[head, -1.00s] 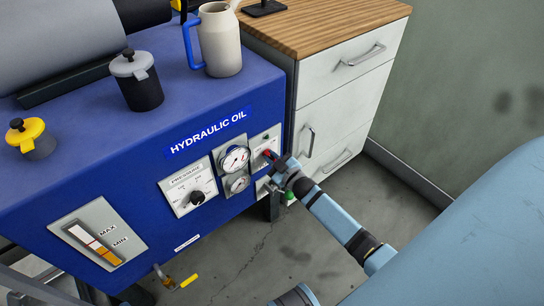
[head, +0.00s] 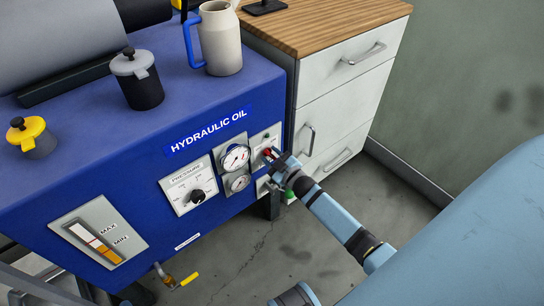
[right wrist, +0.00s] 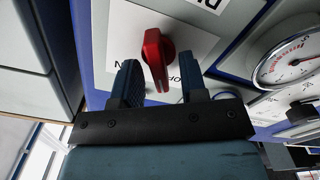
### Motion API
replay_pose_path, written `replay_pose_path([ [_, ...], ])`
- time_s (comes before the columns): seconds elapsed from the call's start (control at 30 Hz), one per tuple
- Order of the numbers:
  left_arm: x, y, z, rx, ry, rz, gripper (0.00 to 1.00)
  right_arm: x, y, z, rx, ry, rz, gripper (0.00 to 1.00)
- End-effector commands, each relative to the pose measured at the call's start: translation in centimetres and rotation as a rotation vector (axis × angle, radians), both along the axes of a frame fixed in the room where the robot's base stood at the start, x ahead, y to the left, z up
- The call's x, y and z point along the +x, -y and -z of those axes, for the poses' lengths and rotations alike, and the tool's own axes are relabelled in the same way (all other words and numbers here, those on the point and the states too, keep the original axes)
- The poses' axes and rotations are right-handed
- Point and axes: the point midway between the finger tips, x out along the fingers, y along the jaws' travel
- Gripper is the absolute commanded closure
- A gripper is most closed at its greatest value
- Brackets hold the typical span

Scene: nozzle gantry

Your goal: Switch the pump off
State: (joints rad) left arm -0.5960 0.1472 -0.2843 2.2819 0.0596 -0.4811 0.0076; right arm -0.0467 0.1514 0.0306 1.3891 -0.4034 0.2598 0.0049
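The pump switch is a red rotary knob (right wrist: 157,55) on a white plate, with partly hidden lettering behind it. In the head view the red knob (head: 267,153) shows at the right end of the blue hydraulic oil unit's front. My right gripper (right wrist: 160,85) is open, with one dark finger on each side of the knob's lower end. A gap shows between the knob and each finger. In the head view my right gripper (head: 276,161) is at the switch plate and covers part of it. My left gripper is not in view.
Pressure gauges (head: 236,157) and a black pressure dial (head: 197,195) sit left of the switch. A green-ended part (head: 290,195) is just below my gripper. A white drawer cabinet (head: 335,105) stands close on the right. A jug (head: 221,40) stands on the unit.

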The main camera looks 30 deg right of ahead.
Motion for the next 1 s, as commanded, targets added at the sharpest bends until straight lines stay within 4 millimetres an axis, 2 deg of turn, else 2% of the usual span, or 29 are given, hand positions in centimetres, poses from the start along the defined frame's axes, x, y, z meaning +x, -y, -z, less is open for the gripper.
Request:
replay_pose_path([
  [0.13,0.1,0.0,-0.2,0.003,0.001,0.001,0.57,-0.7,0.1,-0.1,0.001,0.0,0.0,0.61],
  [0.23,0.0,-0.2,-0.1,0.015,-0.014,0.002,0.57,-2.1,0.2,0.0,0.001,-0.002,0.0,0.61],
  [0.43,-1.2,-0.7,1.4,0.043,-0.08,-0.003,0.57,-6.7,0.5,-0.1,0.001,-0.004,0.001,0.61],
  [0.7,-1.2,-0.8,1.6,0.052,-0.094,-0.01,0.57,-12.0,0.9,-0.1,0.0,-0.002,0.0,0.61],
  [0.83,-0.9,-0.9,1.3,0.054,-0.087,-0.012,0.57,-13.3,1.0,0.0,0.0,-0.001,0.001,0.61],
  [1.0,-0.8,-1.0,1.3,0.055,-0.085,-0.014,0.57,-13.8,1.1,0.0,0.0,0.001,-0.001,0.61],
])
